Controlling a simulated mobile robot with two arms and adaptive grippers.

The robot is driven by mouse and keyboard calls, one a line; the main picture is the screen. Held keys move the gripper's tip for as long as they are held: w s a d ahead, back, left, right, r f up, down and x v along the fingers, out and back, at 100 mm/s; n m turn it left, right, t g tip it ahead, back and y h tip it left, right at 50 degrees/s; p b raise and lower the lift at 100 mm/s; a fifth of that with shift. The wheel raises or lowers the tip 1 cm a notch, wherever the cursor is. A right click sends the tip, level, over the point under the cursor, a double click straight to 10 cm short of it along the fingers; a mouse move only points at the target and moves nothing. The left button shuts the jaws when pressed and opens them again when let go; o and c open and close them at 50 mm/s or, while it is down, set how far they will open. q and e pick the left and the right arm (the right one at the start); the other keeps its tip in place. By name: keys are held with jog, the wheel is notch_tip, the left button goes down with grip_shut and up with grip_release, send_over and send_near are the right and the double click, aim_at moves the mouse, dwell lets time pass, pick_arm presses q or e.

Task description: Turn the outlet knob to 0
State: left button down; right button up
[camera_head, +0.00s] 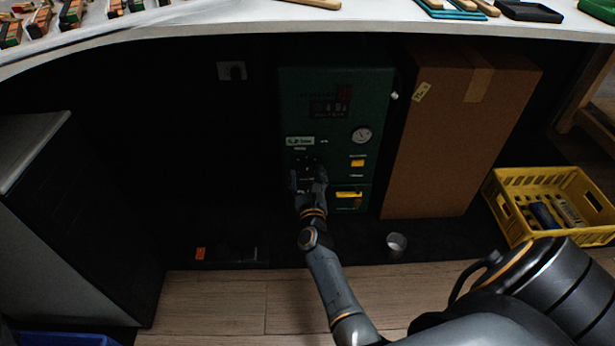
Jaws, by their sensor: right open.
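A dark green unit (330,85) stands under the white bench. Its front carries a red-lit display (330,109), a round gauge (361,134) and yellow parts (357,162). My right gripper (308,168) is at the lower left of this front, below a pale label (300,141). It is open, and its fingers point at the panel. The outlet knob cannot be made out clearly; the gripper covers the panel there. Whether the fingers touch anything is too dark to tell. My left gripper is not in view.
A tall cardboard box (450,130) stands right of the unit. A small metal cup (396,244) is on the floor in front. A yellow crate (512,205) with items inside is at the right. The white bench top (230,22) overhangs above. A dark cabinet (75,220) is at the left.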

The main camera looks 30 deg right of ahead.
jog(key=c, duration=1.2)
